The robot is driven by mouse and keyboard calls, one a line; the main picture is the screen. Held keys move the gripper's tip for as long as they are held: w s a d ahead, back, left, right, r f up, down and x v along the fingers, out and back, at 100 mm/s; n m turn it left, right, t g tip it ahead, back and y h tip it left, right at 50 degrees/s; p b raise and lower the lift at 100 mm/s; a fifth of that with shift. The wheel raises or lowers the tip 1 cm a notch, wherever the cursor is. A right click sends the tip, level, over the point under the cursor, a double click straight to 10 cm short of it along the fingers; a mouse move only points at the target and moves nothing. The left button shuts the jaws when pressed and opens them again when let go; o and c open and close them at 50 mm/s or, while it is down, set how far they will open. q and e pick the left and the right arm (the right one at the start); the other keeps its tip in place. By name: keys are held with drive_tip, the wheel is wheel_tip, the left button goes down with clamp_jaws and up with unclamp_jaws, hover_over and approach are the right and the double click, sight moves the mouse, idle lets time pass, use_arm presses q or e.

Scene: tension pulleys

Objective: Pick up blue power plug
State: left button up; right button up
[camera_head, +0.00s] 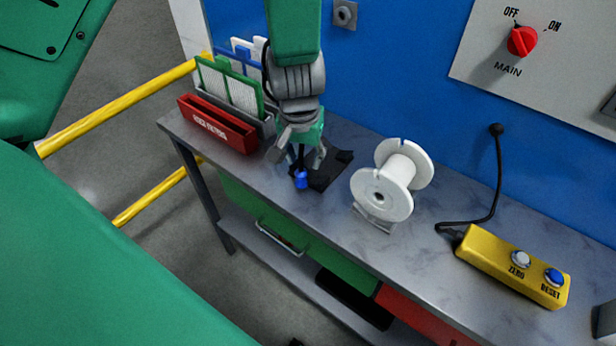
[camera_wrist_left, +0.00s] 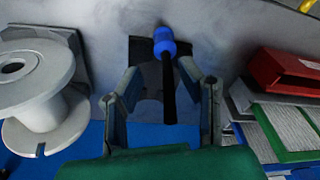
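The blue power plug (camera_head: 301,180) stands at the front of a black base (camera_head: 331,172) on the grey workbench (camera_head: 330,215). In the left wrist view the plug (camera_wrist_left: 164,42) is a blue cylinder at the top middle, with a black stem or cable running toward my palm. My left gripper (camera_head: 300,158) points down just above and behind the plug. In the wrist view its fingers (camera_wrist_left: 158,78) are spread, one on each side of the black stem, with visible gaps. The blue part lies beyond the fingertips. My right gripper is not in view.
A white spool (camera_head: 382,190) on a stand is close right of the gripper. A red box (camera_head: 216,124) and a rack of filters (camera_head: 238,88) are close left. A yellow button box (camera_head: 512,266) lies farther right. A blue panel (camera_head: 400,75) rises behind.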

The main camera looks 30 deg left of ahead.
sight(298, 171)
use_arm(q)
drive_tip(key=shift+a+f, duration=0.2)
drive_tip(key=shift+f, duration=0.5)
drive_tip(key=f, duration=0.2)
drive_tip(key=a+f, duration=0.1)
drive_tip(key=f, duration=0.1)
drive_tip(key=shift+f+b, duration=0.3)
drive_tip(key=shift+w+f, duration=0.1)
drive_tip(key=shift+f, duration=0.25)
drive_tip(key=shift+w+d, duration=0.1)
drive_tip(key=shift+d, duration=0.05)
drive_tip(key=shift+d+r, duration=0.1)
drive_tip(key=shift+d, duration=0.2)
clamp_jaws()
